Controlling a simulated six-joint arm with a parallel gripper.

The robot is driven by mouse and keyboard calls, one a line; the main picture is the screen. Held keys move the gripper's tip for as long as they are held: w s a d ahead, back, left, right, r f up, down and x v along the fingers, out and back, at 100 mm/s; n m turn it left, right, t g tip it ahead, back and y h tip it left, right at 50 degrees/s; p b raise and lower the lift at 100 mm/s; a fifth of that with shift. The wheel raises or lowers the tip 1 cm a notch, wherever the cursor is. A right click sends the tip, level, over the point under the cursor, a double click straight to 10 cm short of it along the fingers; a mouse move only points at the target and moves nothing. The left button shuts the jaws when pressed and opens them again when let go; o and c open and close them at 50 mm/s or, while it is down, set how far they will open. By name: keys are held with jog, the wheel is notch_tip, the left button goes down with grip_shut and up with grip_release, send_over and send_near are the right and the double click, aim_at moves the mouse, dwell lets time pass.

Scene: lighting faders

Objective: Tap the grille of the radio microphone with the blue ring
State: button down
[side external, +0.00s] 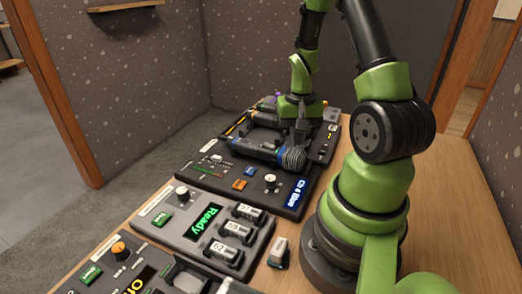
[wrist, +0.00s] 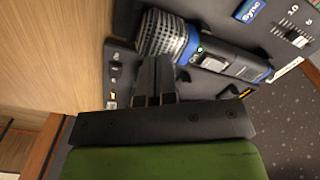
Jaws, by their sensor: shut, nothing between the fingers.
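The microphone with the blue ring (side external: 258,150) lies on its side on a dark panel in the side view. Its rounded mesh grille (side external: 293,160) points right. In the wrist view, the microphone body (wrist: 232,62) runs to the right, and the silver grille (wrist: 160,36) is at the upper middle, with a blue band beside it. My gripper (side external: 301,138) is shut and empty, pointing down at the grille end. In the wrist view, my fingertips (wrist: 155,62) are just below the grille. I cannot tell whether they touch it.
The dark panel has a lit blue display (side external: 297,192), a knob (side external: 270,181) and an orange button (side external: 240,184). Another microphone (side external: 266,119) lies behind. A grey panel with a green "Ready" display (side external: 202,222) and several numbered blocks stands nearer. Bare wooden table shows at right.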

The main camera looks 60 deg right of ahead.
jog(key=shift+f, duration=0.2)
jog(key=shift+f, duration=0.95)
jog(key=shift+r, duration=0.1)
jog(key=shift+r, duration=3.4)
